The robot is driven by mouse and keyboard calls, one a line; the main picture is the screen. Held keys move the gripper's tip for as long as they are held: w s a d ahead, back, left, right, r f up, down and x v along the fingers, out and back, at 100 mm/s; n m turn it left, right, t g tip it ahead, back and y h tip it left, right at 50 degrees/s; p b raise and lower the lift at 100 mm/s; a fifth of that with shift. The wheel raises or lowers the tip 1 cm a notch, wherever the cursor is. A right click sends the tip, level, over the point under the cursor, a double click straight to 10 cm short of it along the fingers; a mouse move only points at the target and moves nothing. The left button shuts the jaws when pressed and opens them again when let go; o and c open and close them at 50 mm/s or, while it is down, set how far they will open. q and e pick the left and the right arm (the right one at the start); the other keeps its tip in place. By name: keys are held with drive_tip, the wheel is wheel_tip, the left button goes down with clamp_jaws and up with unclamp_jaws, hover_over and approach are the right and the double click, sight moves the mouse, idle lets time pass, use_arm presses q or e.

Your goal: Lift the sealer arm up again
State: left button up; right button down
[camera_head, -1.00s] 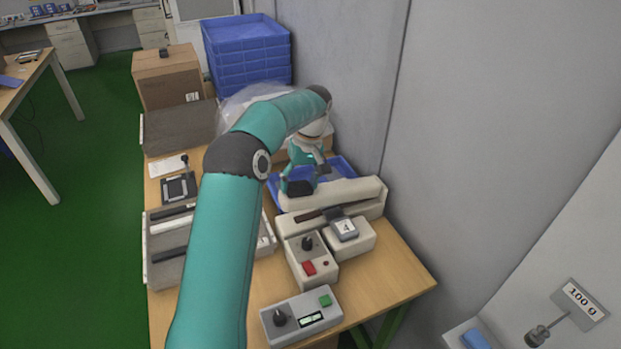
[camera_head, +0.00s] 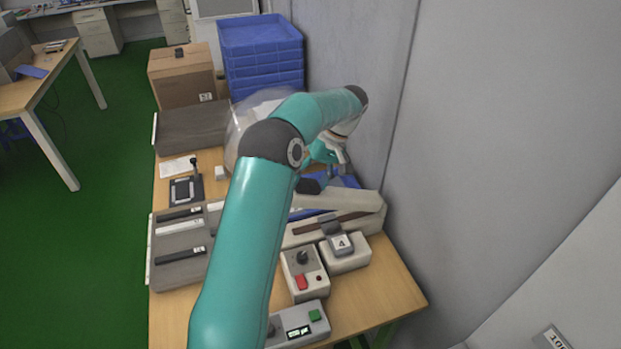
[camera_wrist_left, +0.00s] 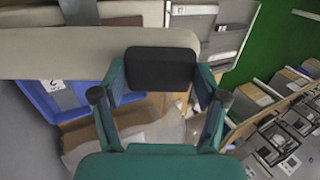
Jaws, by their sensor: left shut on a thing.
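The sealer (camera_head: 300,237) is a long beige machine on the wooden table, with a dark strip along its base. Its beige sealer arm (camera_head: 368,201) stands above the base, with the end at the handle held up and a gap under it. The sealer arm also crosses the top of the left wrist view (camera_wrist_left: 60,52). Its black handle (camera_wrist_left: 160,68) sits between the two fingers of my left gripper (camera_wrist_left: 158,78), which is shut on it. In the head view the handle (camera_head: 308,186) is partly hidden by my left arm. My right gripper is not in view.
Blue crates (camera_head: 262,60) are stacked at the back. The grey wall is close on the right.

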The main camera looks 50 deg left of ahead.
use_arm(q)
drive_tip(key=o, duration=1.3)
drive_tip(key=shift+w+r, duration=0.2)
drive_tip(key=shift+r, duration=0.05)
drive_tip(key=o, duration=0.4)
drive_tip(key=shift+w+d, duration=0.1)
drive_tip(key=shift+f, duration=0.1)
drive_tip(key=shift+v, duration=3.7)
